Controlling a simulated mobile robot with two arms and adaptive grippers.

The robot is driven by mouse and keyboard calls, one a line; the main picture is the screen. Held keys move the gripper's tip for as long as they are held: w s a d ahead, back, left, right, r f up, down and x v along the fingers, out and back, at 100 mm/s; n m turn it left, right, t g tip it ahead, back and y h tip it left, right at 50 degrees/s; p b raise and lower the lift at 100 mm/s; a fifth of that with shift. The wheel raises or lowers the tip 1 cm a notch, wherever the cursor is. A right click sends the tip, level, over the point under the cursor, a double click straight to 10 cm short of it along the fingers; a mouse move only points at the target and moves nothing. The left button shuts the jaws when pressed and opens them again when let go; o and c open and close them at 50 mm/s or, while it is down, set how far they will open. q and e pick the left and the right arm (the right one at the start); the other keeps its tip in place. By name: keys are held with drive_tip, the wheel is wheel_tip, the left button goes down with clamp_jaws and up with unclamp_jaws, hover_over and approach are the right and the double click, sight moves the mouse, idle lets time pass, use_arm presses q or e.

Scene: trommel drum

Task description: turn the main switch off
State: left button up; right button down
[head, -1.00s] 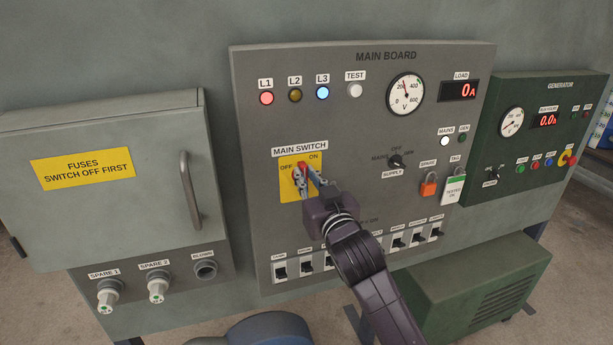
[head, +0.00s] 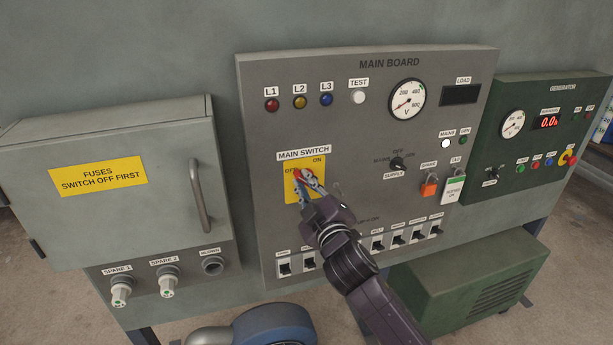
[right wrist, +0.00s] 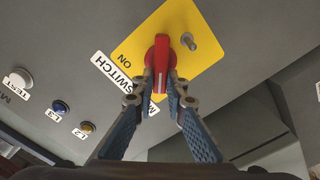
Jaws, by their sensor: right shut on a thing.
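The red handle of the main switch (head: 297,174) sits on a yellow plate (head: 318,168) on the grey main board. In the head view its end lies by the OFF label, left of ON. My right gripper (head: 303,183) is shut on the handle, reaching in from below right. In the right wrist view the red handle (right wrist: 161,60) stands between the two fingertips (right wrist: 166,88), beside a small metal stud (right wrist: 188,40). ON is readable there; OFF is not visible. The lamps L1 (head: 272,105), L2 (head: 300,102) and L3 (head: 327,99) look unlit. My left gripper is not in view.
A fuse cabinet (head: 150,225) with a vertical handle stands left of the board. Small breakers (head: 377,241) line the board's bottom, close to my right arm. A green generator panel (head: 540,155) is further right.

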drive_tip(key=n, duration=0.1)
drive_tip(key=n+p, duration=0.1)
drive_tip(key=n, duration=0.2)
drive_tip(key=shift+a+f+n+p, duration=0.2)
drive_tip(key=shift+f+n+p, duration=0.05)
drive_tip(key=shift+n+p, duration=0.1)
drive_tip(key=shift+s+f+n+p, duration=0.1)
drive_tip(key=shift+f+n+p, duration=0.15)
drive_tip(key=shift+n, duration=0.7)
drive_tip(key=shift+f+n+p, duration=0.1)
drive_tip(key=shift+n+p, duration=0.25)
drive_tip(key=shift+n, duration=0.55)
drive_tip(key=c, duration=1.9)
unclamp_jaws()
drive_tip(key=shift+c, duration=0.2)
drive_tip(key=v, duration=1.2)
